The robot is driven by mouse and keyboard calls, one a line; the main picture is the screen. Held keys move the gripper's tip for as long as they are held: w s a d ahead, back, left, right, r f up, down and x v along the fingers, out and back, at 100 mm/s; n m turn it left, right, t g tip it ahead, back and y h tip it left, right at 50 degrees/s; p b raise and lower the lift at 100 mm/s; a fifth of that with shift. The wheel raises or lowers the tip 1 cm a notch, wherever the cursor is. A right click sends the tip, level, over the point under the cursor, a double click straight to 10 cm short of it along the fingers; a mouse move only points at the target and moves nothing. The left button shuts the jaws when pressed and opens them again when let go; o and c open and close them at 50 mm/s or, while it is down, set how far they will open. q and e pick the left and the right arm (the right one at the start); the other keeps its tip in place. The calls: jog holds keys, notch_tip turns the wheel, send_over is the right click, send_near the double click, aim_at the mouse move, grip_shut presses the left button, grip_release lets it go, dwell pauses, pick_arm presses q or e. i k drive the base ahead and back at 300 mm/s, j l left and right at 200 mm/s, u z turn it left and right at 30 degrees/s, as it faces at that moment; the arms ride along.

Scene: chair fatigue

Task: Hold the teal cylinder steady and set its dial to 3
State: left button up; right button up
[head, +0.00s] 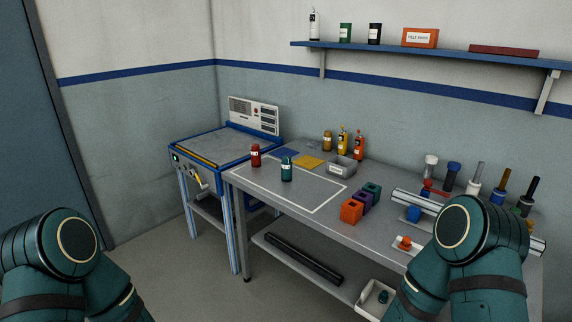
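The teal cylinder (286,170) stands upright on the grey workbench (253,183), inside a white outlined rectangle. It has a darker top and a small pale label on its side. Its dial marks are too small to read. A similar red cylinder (255,156) stands upright to its left, near the outline's far left corner. My two teal arms show at the lower left and lower right. Both grippers are out of view, and nothing touches the teal cylinder.
Orange, purple and green blocks (351,211) stand right of the outline. Several tools stand at the right. A blue-framed machine (209,145) adjoins the left end. The bench's front left is clear.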

aim_at(287, 159)
jog(key=z, duration=0.4)
jog(key=i+j+z, duration=0.25)
jog(key=j+z, duration=0.25)
jog(key=i+j+z, duration=0.1)
jog(key=j+z, duration=0.15)
jog(key=i+j+z, duration=0.1)
jog(key=j, duration=0.55)
jog(key=i+j+z, duration=0.15)
jog(key=j, duration=0.55)
jog(key=i+j+z, duration=0.1)
jog(key=j, duration=0.55)
